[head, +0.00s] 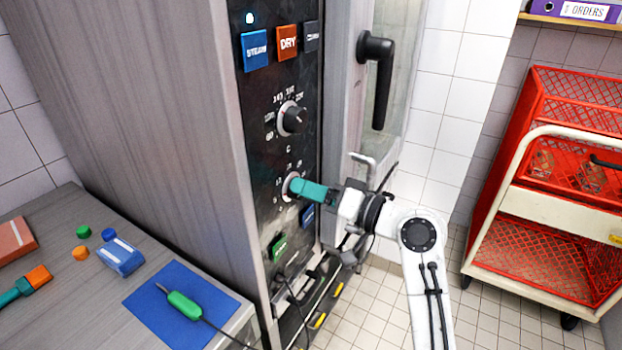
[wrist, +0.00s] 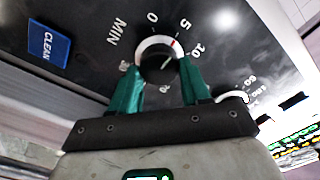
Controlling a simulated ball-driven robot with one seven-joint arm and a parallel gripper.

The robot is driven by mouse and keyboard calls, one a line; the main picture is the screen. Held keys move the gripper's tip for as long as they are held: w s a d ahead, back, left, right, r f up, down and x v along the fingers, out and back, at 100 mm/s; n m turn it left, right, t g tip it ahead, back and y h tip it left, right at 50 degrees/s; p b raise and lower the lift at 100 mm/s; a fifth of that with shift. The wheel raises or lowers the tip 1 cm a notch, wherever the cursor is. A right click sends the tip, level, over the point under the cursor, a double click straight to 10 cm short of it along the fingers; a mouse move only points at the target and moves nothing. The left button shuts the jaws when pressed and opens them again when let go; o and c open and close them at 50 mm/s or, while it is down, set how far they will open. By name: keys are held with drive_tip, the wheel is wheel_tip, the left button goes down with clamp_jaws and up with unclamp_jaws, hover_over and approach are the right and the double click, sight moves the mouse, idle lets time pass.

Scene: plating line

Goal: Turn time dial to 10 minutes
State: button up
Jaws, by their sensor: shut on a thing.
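The time dial (head: 289,185) is the lower of two round dials on the oven's dark control panel. In the wrist view the time dial (wrist: 157,55) is a black knob in a pale ring, with MIN and the numbers 0, 5 and 10 around it. A red mark shows at its edge near 5; a pale line on the knob's face is too small to read surely. My gripper (head: 303,188) reaches the panel from the right. Its teal fingers, also in the wrist view (wrist: 160,78), are shut on the knob, one at each side, partly covering the lower numbers.
The temperature dial (head: 293,119) sits above. STEAM (head: 256,50) and DRY (head: 287,42) buttons are at the top; a green button (head: 280,248) is below. A black door handle (head: 377,80) projects at right. A red crate trolley (head: 560,240) stands farther right.

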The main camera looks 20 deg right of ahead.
drive_tip(key=m+p, duration=0.7)
drive_tip(key=m, duration=0.1)
drive_tip(key=shift+f+m, duration=0.1)
drive_tip(key=shift+m, duration=0.2)
drive_tip(key=shift+d+f+p, duration=0.1)
drive_tip(key=shift+p, duration=0.25)
drive_tip(key=o, duration=1)
drive_tip(key=shift+o, duration=0.2)
drive_tip(key=b+v, duration=0.2)
drive_tip(key=v, duration=0.8)
drive_tip(key=shift+s+d+b, duration=0.2)
drive_tip(key=shift+s+b, duration=0.1)
drive_tip(key=shift+b, duration=0.1)
